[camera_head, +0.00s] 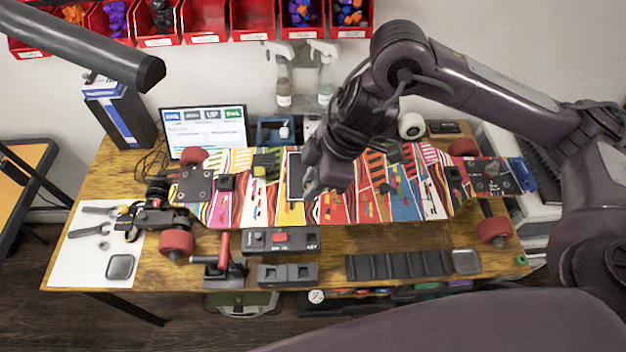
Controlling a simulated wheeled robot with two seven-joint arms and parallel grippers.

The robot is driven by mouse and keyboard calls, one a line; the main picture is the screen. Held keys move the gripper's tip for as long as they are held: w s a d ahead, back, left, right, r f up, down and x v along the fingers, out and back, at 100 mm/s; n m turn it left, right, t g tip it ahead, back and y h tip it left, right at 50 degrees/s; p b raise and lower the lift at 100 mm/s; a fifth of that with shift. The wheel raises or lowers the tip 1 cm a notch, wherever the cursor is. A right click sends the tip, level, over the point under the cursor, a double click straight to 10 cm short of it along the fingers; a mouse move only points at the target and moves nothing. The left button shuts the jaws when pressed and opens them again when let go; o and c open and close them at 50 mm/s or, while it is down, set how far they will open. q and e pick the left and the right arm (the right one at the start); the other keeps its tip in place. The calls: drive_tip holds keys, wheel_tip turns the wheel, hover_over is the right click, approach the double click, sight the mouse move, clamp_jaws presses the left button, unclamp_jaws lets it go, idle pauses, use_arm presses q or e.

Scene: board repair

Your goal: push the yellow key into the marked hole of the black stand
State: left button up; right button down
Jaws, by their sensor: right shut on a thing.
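My right gripper (312,190) is low over the middle of the patterned skateboard. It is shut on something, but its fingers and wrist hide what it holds. A black-framed panel (295,176) is just left of its fingers; I cannot tell whether they touch. A small yellow piece (259,171) sits by a black block on the board, left of the gripper; I cannot tell whether it is the key. A black stand (258,241) with a red part and white lettering lies in front of the board, below and left of the gripper. Its hole is too small to make out. My left gripper is not in view.
The skateboard (400,190) spans the wooden table (215,262). A red-handled fixture (224,262), a grey block (288,274) and a long black tray (400,265) line the front edge. A white mat (75,262) with tools is left.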

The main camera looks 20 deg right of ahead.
drive_tip(key=shift+a, duration=0.1)
drive_tip(key=s+a+p, duration=0.3)
drive_tip(key=a+p, duration=0.1)
drive_tip(key=a, duration=0.7)
drive_tip(key=shift+a, duration=0.2)
idle(0.4)
drive_tip(key=shift+f+b, duration=7.25)
drive_tip(key=shift+f, duration=4.4)
drive_tip(key=shift+f+b, duration=0.35)
drive_tip(key=shift+f, duration=0.35)
drive_tip(key=shift+r, duration=0.1)
